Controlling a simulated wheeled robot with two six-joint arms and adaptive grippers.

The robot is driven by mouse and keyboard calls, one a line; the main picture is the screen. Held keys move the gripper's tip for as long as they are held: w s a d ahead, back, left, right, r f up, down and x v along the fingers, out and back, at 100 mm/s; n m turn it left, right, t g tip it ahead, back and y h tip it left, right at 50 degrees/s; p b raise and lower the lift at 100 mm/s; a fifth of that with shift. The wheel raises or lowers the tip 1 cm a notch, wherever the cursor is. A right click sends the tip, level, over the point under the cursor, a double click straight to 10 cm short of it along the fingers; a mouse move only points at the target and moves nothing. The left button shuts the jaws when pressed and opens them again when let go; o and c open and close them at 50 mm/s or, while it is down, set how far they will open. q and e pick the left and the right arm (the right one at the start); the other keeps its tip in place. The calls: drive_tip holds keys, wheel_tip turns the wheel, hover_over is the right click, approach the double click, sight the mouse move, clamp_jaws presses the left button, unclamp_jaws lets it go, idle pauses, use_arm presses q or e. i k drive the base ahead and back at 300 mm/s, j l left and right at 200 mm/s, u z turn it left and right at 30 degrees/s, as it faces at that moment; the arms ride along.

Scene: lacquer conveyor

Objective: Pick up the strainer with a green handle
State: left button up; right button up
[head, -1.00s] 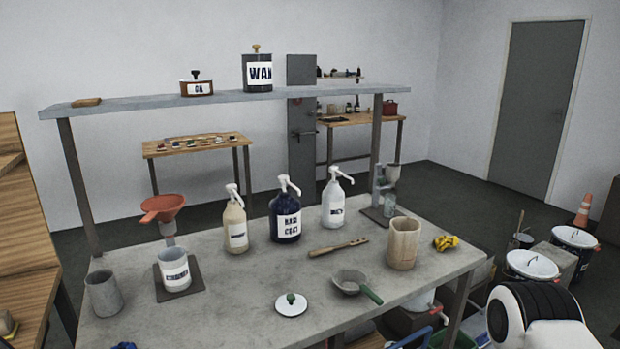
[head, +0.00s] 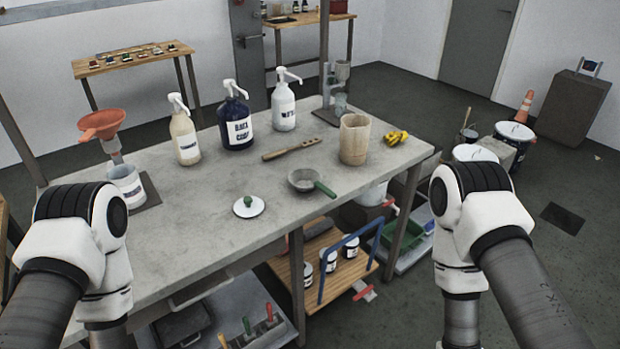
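The strainer (head: 303,181) lies on the grey worktable (head: 215,205), near its front edge. It has a small round grey bowl, and its green handle (head: 325,189) points to the right and toward the front edge. Both my arms show in the head view, the left at the left side and the right at the right side, apart from the strainer. Neither gripper is visible; the arms run out of the picture at the bottom.
A white lid with a green knob (head: 249,207) lies left of the strainer. A wooden paddle (head: 291,149), a wooden cup (head: 354,140), a yellow item (head: 397,138) and pump bottles (head: 236,120) stand or lie behind. A cart with a blue handle (head: 338,262) is below the edge.

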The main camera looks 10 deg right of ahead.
sight(305, 180)
drive_tip(key=i+l+u, duration=0.1)
drive_tip(key=l, duration=0.6)
drive_tip(key=i+l+u, duration=0.15)
drive_tip(key=i+l, duration=0.15)
drive_tip(key=l, duration=0.45)
drive_tip(key=i+l+u, duration=0.1)
drive_tip(key=l, duration=0.6)
drive_tip(key=i+l+u, duration=0.15)
drive_tip(key=l, duration=0.6)
drive_tip(key=l+u, duration=0.1)
drive_tip(key=l, duration=0.65)
drive_tip(key=i, duration=0.05)
